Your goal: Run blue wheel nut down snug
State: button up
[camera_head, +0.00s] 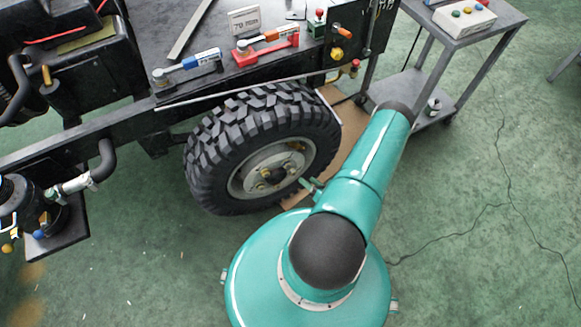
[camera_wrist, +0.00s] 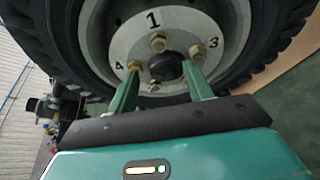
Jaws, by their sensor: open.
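The wheel (camera_head: 213,150) is a chunky black tire on a pale rim, mounted on the dark chassis. In the wrist view its hub plate (camera_wrist: 122,45) carries brass-coloured nuts and the numbers 1, 3 and 4. The nut under the 1 (camera_wrist: 158,42) seems to have a bluish tint, but I cannot tell its colour surely. Other nuts are by the 4 (camera_wrist: 135,65), by the 3 (camera_wrist: 196,50) and at the bottom (camera_wrist: 155,87). My gripper (camera_wrist: 164,70) is open, its green fingers spread either side of the dark hub centre. It also shows beside the wheel (camera_head: 311,186); contact is unclear.
A blue-handled tool (camera_head: 200,60) and an orange-handled tool in a red holder (camera_head: 268,43) lie on the chassis top. A grey cart (camera_head: 460,35) with a button box (camera_head: 463,14) stands at the upper right. The green floor at right is clear.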

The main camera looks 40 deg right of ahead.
aim_at(288, 165)
jog(key=x, duration=1.2)
jog(key=shift+a, duration=0.1)
